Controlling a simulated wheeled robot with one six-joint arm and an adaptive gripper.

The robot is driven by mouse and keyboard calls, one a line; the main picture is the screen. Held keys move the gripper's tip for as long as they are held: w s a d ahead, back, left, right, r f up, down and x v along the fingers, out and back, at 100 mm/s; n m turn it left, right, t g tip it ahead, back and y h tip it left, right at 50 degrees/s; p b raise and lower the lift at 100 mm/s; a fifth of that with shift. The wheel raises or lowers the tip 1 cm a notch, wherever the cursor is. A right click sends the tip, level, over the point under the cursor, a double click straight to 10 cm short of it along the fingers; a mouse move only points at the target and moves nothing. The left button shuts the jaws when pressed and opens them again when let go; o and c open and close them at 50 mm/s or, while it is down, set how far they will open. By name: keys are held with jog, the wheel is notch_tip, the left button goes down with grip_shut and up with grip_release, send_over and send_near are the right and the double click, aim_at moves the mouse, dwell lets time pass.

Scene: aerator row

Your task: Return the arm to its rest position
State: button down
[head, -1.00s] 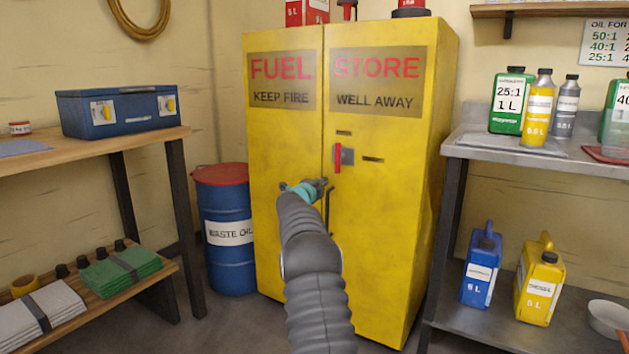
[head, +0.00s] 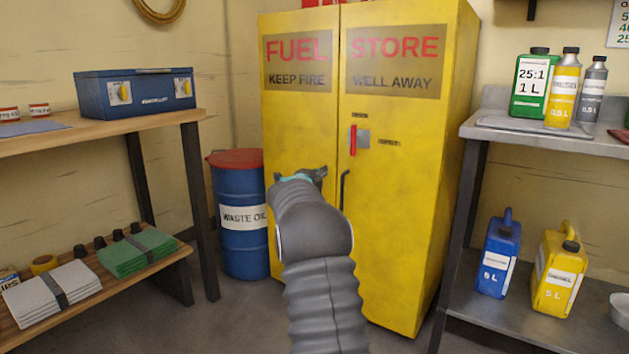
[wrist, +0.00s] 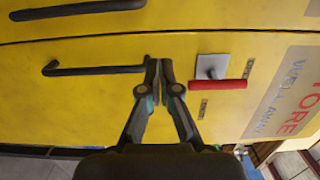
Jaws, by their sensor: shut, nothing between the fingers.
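My gripper (head: 316,175) is at the end of my grey arm, in front of the yellow fuel store cabinet (head: 400,220) in the head view. In the wrist view my gripper (wrist: 159,72) has its fingertips together with nothing between them. Behind it are the cabinet's black handle (wrist: 95,70) and the red latch handle (wrist: 224,84) on a grey plate. The red latch handle (head: 352,140) stands upright in the head view. Both cabinet doors look closed. My arm hides part of the cabinet's left door.
A blue waste oil drum (head: 240,225) stands left of the cabinet. A wooden bench (head: 110,130) with a blue toolbox (head: 135,93) is at the left. A metal bench (head: 560,140) with bottles is at the right, with a blue jug (head: 497,255) and a yellow jug (head: 560,275) below.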

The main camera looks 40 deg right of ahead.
jog(key=shift+v, duration=2.1)
jog(key=shift+w, duration=0.15)
